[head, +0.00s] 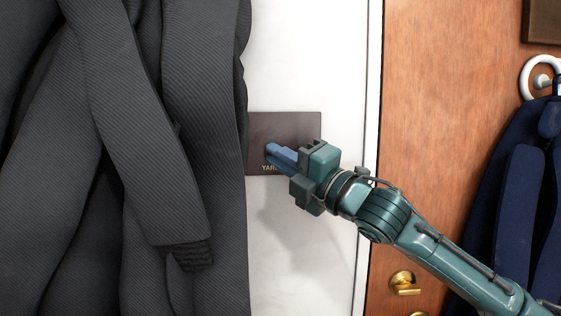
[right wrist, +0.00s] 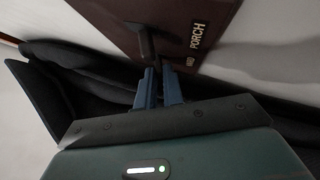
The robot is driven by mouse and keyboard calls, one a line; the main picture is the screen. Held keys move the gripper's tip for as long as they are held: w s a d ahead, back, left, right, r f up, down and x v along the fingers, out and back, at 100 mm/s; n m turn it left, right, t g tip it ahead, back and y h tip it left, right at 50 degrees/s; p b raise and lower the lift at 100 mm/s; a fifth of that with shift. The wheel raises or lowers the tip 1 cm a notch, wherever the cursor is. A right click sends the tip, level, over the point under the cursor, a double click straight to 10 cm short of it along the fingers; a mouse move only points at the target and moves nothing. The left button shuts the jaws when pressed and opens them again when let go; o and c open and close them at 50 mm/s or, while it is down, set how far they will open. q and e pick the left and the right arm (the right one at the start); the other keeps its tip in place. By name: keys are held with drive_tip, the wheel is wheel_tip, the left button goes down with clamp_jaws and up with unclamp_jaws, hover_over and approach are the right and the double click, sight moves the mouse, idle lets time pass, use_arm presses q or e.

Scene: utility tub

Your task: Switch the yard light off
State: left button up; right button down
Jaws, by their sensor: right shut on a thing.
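A dark brown switch plate (head: 285,125) is fixed to the white wall. Its lower label starts with "YAR"; my right gripper covers the rest. The right gripper (head: 270,150) is at the plate, just above that label, its blue fingers pointing left. In the right wrist view the plate (right wrist: 115,25) carries a "PORCH" label (right wrist: 197,36) and a partly hidden second label (right wrist: 191,63). A dark lever (right wrist: 147,38) sticks out beside the fingertips (right wrist: 158,72). The right gripper is shut on a switch lever by the yard label, mostly hidden by the fingers. My left gripper is out of view.
A dark grey coat (head: 110,150) hangs close at the left, touching the plate's left edge in the picture.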

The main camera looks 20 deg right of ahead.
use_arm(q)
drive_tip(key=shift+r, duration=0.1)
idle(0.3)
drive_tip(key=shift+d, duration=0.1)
use_arm(e)
drive_tip(key=c, duration=1.8)
unclamp_jaws()
